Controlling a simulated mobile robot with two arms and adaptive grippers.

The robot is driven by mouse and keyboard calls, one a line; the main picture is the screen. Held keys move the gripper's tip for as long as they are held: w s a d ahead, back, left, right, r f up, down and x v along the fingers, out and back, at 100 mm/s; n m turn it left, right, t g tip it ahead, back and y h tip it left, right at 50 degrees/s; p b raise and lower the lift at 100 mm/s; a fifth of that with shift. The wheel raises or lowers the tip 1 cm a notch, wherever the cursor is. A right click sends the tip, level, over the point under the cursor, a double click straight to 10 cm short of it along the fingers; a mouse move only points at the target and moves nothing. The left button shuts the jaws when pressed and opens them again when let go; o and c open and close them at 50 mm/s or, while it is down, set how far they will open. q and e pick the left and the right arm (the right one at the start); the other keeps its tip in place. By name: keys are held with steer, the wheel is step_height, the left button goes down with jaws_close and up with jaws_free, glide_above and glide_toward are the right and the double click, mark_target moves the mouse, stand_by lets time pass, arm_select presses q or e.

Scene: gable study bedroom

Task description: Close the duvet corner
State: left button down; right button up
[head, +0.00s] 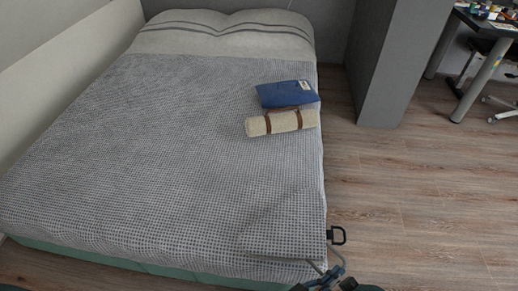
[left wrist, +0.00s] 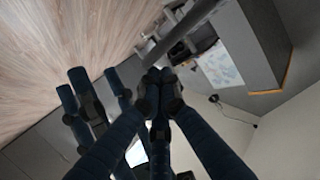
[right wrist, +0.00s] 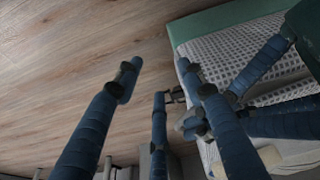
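A grey checked duvet (head: 180,130) covers the bed. Its near right corner (head: 285,225) shows as a paler flap lying on the bed. A black loop handle (head: 337,235) stands out from the bed's right edge beside this corner. My left gripper (head: 325,282) is at the bottom edge of the head view, just in front of the corner. In the left wrist view its fingertips (left wrist: 160,86) meet, with nothing visible between them. My right gripper (right wrist: 158,85) has its blue fingers spread and empty, beside the bed edge. The corner's underside is hidden.
A grey partition (head: 378,70) and a desk (head: 485,22) stand at the back right. The wooden floor (head: 410,200) right of the bed is clear.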

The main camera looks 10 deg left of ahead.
arm_select(q)
step_height(320, 180, down, 3)
steer(key=shift+s+d+f+m+b, duration=0.2)
steer(key=shift+m+b, duration=0.3)
steer(key=shift+b, duration=0.2)
arm_select(e)
steer(key=v, duration=0.6)
arm_select(q)
steer(key=shift+a, duration=0.1)
arm_select(e)
steer(key=shift+w+d+r, duration=0.1)
steer(key=shift+w+r, duration=0.05)
steer(key=shift+r, duration=0.05)
arm_select(q)
steer(key=shift+r, duration=0.1)
steer(key=s+a+r+p, duration=0.6)
steer(key=s, duration=0.1)
steer(key=shift+s+r, duration=0.15)
steer(key=shift+s, duration=0.15)
arm_select(e)
steer(key=s+f, duration=0.2)
steer(key=f, duration=0.8)
steer(key=s+d+f+g, duration=0.1)
steer(key=s+f, duration=0.1)
steer(key=f, duration=0.9)
steer(key=shift+s, duration=0.15)
